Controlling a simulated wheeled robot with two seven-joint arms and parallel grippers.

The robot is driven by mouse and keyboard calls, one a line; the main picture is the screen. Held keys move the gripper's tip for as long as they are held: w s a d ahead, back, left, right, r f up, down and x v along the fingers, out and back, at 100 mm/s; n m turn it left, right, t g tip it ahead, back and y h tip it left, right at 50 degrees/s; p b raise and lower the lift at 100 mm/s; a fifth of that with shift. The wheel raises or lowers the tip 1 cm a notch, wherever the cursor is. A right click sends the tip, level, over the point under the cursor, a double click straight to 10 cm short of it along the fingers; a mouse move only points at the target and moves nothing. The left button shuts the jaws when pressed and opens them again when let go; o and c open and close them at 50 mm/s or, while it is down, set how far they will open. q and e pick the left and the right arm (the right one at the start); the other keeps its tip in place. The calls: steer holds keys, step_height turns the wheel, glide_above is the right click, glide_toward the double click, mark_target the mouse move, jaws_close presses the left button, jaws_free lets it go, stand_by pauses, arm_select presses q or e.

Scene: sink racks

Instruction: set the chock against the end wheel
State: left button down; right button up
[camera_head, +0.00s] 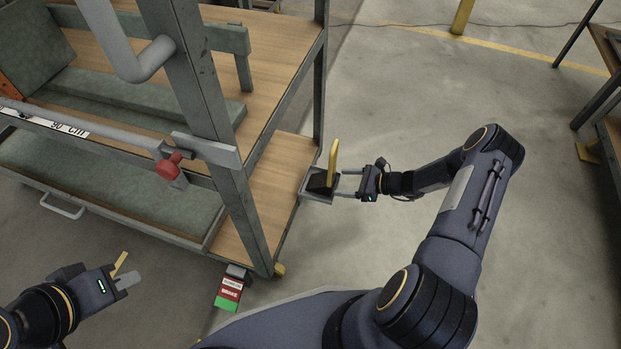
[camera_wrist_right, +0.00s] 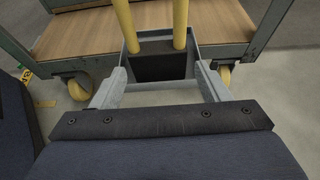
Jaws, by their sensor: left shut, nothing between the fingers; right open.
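The chock (camera_head: 318,183) looks like a dark block with a yellow handle standing up from it. It sits in a grey open holder (camera_head: 318,198) at the cart's right end; in the right wrist view the block (camera_wrist_right: 158,67) shows below two yellow bars. My right gripper (camera_head: 337,184) is open, its fingers on either side of the holder; I cannot tell whether they touch it. Yellow wheels show under the cart's end in the wrist view, one at left (camera_wrist_right: 79,88) and one at right (camera_wrist_right: 223,75). My left gripper (camera_head: 124,270) is shut and empty at lower left.
The cart (camera_head: 275,185) has wooden decks and grey-green posts. A red and green brake pedal (camera_head: 229,291) sticks out at its near corner, and a red knob (camera_head: 171,166) sits on its side rail. The floor right of the cart is clear up to another rack (camera_head: 606,105).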

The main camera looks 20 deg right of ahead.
mark_target(325, 183)
steer(key=b+x, duration=0.3)
steer(key=x, duration=0.4)
steer(key=shift+w+a+f, duration=0.15)
steer(key=shift+a+f, duration=0.15)
steer(key=shift+r, duration=0.1)
steer(key=c, duration=1.3)
steer(key=shift+w+r, duration=0.1)
steer(key=shift+c, duration=0.5)
steer(key=shift+r, duration=0.1)
